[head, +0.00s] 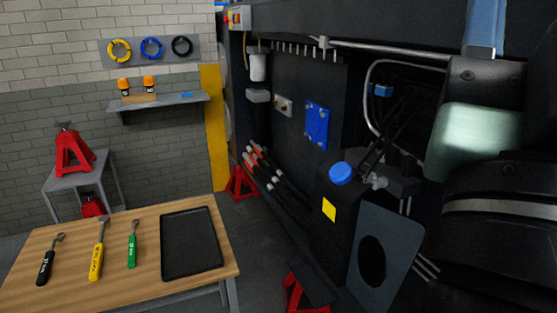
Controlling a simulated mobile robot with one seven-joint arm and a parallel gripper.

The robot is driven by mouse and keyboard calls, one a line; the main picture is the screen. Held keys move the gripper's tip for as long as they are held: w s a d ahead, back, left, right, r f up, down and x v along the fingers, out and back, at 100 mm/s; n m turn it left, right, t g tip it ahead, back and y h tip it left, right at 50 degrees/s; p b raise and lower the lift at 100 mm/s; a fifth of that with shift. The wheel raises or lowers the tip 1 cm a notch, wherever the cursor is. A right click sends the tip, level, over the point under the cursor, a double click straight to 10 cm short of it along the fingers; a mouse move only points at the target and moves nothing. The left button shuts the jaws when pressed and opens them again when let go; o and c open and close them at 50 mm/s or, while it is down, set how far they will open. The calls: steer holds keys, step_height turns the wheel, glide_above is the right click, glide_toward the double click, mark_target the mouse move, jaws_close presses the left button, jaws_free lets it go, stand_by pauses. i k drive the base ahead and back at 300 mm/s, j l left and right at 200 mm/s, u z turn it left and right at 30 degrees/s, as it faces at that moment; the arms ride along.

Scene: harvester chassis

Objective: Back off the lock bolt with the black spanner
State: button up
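The black spanner (46,262) lies on the wooden table at the far left in the head view, its handle towards the front edge and its metal head pointing away. A yellow spanner (97,254) and a green spanner (132,246) lie to its right. On the dark chassis panel, a small bracket with a protruding bolt-like part (283,106) sits left of a blue plate. A metal fitting (376,180) sits beside a blue cap lower down. I cannot tell which of these is the lock bolt. My gripper is not in view.
A black tray (190,244) lies on the wooden table (70,293). Red stands (241,183) are on the floor by the chassis. The blue cap (341,173), hoses and a pipe crowd the chassis. A wall shelf (158,104) holds orange-topped items. Dark arm parts of mine fill the right.

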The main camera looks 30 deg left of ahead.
mark_target(45, 268)
steer(key=j+u, duration=0.1)
steer(key=u, duration=0.8)
steer(key=i+j+u, duration=0.1)
steer(key=u, duration=0.35)
steer(key=j+u, duration=0.1)
steer(key=u, duration=0.4)
steer(key=i+u, duration=0.1)
steer(key=u, duration=0.35)
